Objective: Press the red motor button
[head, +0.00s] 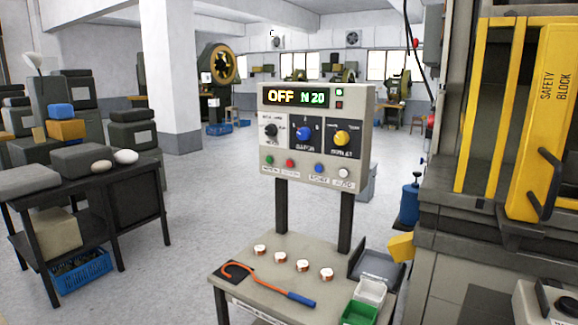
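The red button (290,163) is in the lower row of a grey control panel (359,125). A green button (269,159) is to its left. A blue button (318,168) and a white button (343,173) are to its right. Labels sit under the row, too small to read surely. The panel display (297,97) reads "OFF" and "N 20". A black knob, a blue knob and a yellow knob sit above the buttons. Neither of my grippers shows in the head view.
Below the panel, a small table (238,297) holds several copper coils (302,265), an orange hooked tool with a blue handle (301,299) and white and green bins. A press with a yellow safety block (545,110) stands right. A dark workbench (105,178) stands left. Floor between is clear.

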